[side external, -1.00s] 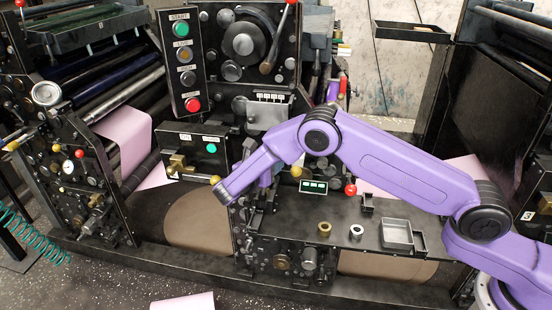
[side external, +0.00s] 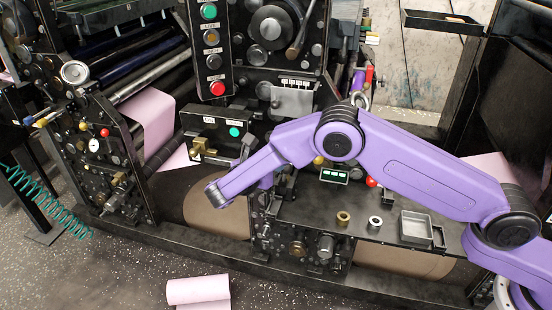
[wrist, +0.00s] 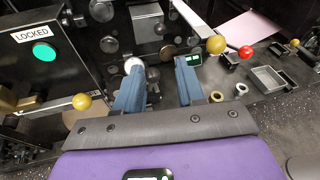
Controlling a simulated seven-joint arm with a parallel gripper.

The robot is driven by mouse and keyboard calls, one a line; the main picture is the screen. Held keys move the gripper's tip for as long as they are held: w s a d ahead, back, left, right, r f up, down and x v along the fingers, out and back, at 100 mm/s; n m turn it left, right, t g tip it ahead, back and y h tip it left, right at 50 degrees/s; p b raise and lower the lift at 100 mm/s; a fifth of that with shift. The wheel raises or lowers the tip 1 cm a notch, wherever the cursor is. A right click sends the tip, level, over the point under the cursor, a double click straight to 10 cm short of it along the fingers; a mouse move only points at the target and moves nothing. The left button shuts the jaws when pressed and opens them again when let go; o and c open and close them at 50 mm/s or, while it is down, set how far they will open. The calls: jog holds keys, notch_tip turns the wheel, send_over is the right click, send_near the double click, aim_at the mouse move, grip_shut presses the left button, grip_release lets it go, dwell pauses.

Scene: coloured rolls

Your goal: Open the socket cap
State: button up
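I cannot tell for sure which part is the socket cap. A black box (side external: 218,128) with a green light (side external: 235,132) has a brass fitting (side external: 203,150) on its lower left front. In the wrist view, its plate reads LOCKED (wrist: 31,34) above the green light (wrist: 44,52). A yellow ball knob (wrist: 82,101) is left of my gripper (wrist: 158,66). The gripper's two blue fingers are apart with nothing held between them. A pale round knob (wrist: 134,65) shows by the left fingertip. In the side view my arm mostly hides the gripper.
A dark shelf holds a brass ring (side external: 343,218), a silver ring (side external: 375,223) and a grey tray (side external: 416,228). Levers with a yellow knob (wrist: 217,44) and a red knob (wrist: 246,52) stick out right of the fingers. A control panel (side external: 211,45) stands above the box.

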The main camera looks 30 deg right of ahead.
jog(key=w+d+f+m, duration=0.2)
jog(key=w+d+m, duration=0.2)
jog(key=d, duration=0.3)
jog(key=w+d+f+m, duration=0.2)
jog(key=w+d+m, duration=0.2)
jog(key=d, duration=0.3)
jog(key=shift+w+d+m+y, duration=0.2)
jog(key=shift+m+y, duration=0.2)
jog(key=shift+m, duration=0.4)
jog(key=shift+f, duration=0.1)
